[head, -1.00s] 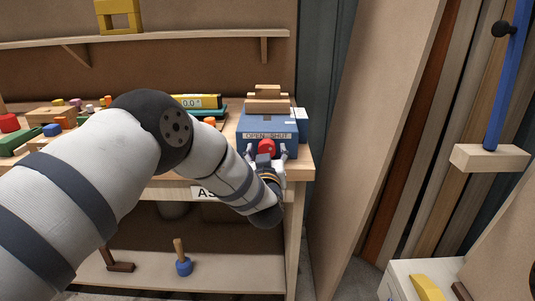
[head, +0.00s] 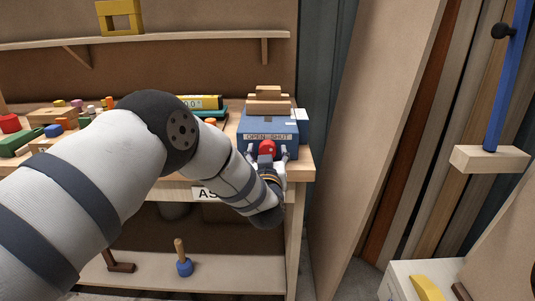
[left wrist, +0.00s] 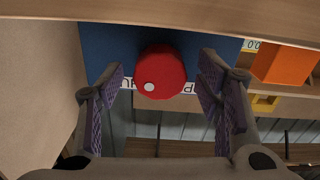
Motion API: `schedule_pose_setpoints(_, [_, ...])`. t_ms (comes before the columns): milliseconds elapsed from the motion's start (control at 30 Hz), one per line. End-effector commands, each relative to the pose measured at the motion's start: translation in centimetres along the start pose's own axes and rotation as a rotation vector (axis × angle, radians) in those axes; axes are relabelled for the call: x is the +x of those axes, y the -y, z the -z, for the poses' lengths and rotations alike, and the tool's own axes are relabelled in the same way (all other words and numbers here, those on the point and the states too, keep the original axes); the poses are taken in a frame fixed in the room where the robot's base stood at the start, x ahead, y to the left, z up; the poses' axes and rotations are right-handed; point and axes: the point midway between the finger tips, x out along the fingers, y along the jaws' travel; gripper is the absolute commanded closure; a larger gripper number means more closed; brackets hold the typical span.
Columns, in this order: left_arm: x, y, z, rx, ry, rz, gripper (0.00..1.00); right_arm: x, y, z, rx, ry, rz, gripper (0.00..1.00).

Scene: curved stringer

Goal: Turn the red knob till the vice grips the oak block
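The red knob (head: 267,147) is on the front of the blue vice (head: 255,124), below a label reading OPEN and SHUT. It also shows in the left wrist view (left wrist: 160,72), round, with a white dot at its lower left. My left gripper (head: 271,154) is at the knob. In the left wrist view the left gripper (left wrist: 162,78) is open, with one purple-padded finger on each side of the knob and a gap on both sides. Pale wooden pieces (head: 268,97) sit on top of the vice; which is the oak block, and whether it is gripped, I cannot tell. My right gripper is out of view.
The vice stands at the right end of the workbench (head: 306,166). A yellow level-like tool (head: 202,101) and several coloured blocks lie to its left. A mallet with a blue head (head: 184,267) is on the lower shelf. Boards lean at the right.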

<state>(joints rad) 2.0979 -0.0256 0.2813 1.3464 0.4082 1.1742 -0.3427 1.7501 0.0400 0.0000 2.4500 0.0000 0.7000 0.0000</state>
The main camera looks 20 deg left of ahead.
Motion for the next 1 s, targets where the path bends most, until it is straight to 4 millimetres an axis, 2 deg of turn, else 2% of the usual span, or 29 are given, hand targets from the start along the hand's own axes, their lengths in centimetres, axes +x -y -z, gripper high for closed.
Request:
schedule_pose_setpoints(133, [-0.1, 0.0, 0.0, 0.0, -0.001, 0.0, 0.41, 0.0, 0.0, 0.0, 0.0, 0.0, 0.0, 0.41])
schedule_pose_setpoints(233, [-1.2, -0.1, 0.1, 0.0, 0.001, -0.001, 0.41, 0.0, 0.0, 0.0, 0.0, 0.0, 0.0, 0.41])
schedule_pose_setpoints(500, [-8.4, -0.1, 0.0, 0.002, 0.003, -0.002, 0.41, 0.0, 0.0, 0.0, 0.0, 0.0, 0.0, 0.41])
schedule_pose_setpoints(633, [-10.8, 0.0, 0.0, 0.001, 0.001, -0.002, 0.41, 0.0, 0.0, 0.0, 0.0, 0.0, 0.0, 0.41])
schedule_pose_setpoints(800, [-12.0, 0.0, 0.0, 0.0, 0.0, 0.0, 0.41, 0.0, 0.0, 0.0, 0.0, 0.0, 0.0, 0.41])
schedule_pose_setpoints(1000, [-12.1, 0.0, 0.0, 0.0, 0.0, 0.0, 0.41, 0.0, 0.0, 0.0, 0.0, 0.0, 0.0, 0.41])
